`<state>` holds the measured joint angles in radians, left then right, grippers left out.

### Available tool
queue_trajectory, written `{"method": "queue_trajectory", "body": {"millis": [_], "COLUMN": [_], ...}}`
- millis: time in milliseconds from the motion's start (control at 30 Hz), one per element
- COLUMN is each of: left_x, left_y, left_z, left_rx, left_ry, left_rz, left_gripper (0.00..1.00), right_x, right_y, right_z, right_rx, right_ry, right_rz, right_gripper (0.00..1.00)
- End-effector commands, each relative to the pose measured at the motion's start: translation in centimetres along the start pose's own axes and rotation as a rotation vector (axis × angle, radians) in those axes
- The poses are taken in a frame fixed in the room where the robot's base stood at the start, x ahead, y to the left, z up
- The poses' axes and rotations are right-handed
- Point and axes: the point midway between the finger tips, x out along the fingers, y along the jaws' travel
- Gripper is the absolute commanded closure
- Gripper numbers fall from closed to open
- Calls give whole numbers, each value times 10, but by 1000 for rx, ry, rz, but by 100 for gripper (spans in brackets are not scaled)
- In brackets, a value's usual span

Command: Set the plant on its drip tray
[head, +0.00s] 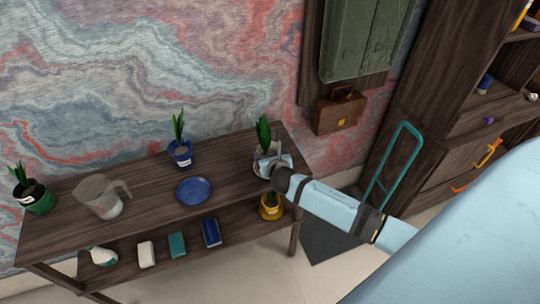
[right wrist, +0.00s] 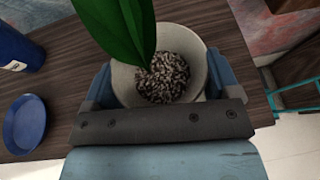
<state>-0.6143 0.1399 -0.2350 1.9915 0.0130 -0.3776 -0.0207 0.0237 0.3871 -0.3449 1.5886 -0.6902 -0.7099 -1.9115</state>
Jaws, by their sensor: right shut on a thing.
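My right gripper (head: 272,164) is shut on a pale grey plant pot (head: 258,168) at the right end of the dark wooden table. A green-leaved plant (head: 264,132) grows from it, upright. In the right wrist view the gripper's blue fingers clasp the pot (right wrist: 200,75) on both sides, with speckled gravel (right wrist: 165,78) inside. I cannot tell whether the pot touches the tabletop. A round blue drip tray (head: 194,190) lies empty on the table, left of the held pot; it also shows in the right wrist view (right wrist: 25,124). My left gripper is not in view.
A blue potted plant (head: 181,152) stands behind the tray. A clear jug (head: 100,196) and a green potted plant (head: 38,199) stand at the left. The lower shelf holds a yellow pot (head: 270,206) and several small items. Tabletop around the tray is clear.

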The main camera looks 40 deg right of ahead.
Motion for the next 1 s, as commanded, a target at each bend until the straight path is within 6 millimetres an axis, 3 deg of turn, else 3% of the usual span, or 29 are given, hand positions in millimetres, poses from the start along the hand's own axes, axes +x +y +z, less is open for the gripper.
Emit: {"method": "queue_trajectory", "body": {"millis": [200, 233, 300, 633, 1000], "left_x": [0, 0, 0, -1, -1], "left_y": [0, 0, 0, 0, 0], "left_z": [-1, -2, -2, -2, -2], "left_rx": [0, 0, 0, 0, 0], "left_ry": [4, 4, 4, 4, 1], "left_rz": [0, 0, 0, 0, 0], "left_gripper": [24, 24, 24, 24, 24], "right_x": [1, 1, 1, -8, -82], "right_y": [0, 0, 0, 0, 0], "right_z": [-1, -1, -1, 0, 0], "right_rx": [-1, -1, 0, -1, -1], "right_ry": [-1, 0, 0, 1, 1], "right_rz": [0, 0, 0, 0, 2], "right_gripper": [60, 11, 0, 0, 0]}}
